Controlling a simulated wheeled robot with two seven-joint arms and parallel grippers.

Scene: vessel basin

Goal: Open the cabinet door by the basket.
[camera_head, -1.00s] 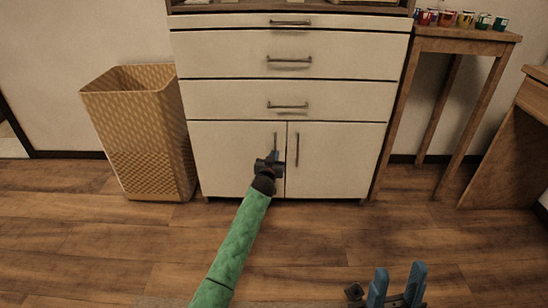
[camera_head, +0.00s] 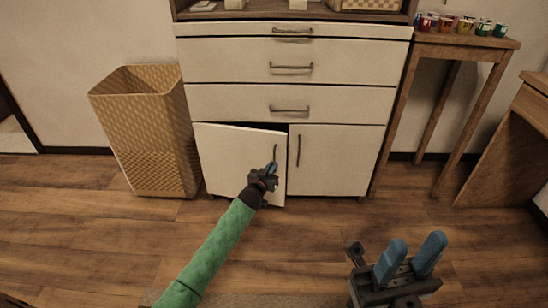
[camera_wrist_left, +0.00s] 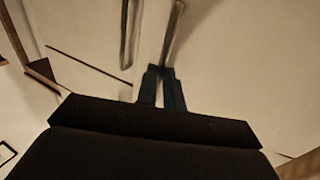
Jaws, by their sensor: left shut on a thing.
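The left cabinet door (camera_head: 235,160), the one by the basket, is white and stands a little ajar. A dark gap shows along its top and its right edge is swung out toward me. The woven tan basket (camera_head: 150,130) stands just left of the cabinet. My left gripper (camera_head: 271,170) is shut on the door's vertical handle (camera_head: 275,152). In the left wrist view its blue fingers (camera_wrist_left: 162,88) close around the handle bar (camera_wrist_left: 173,35). My right gripper (camera_head: 411,260) is at the lower right, its blue fingers apart and empty, away from the cabinet.
The right cabinet door (camera_head: 332,160) is shut, and the drawers (camera_head: 290,65) above are closed. A wooden stand (camera_head: 460,45) with several colored cups is to the right. Wooden floor (camera_head: 90,235) is clear in front of the cabinet and basket.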

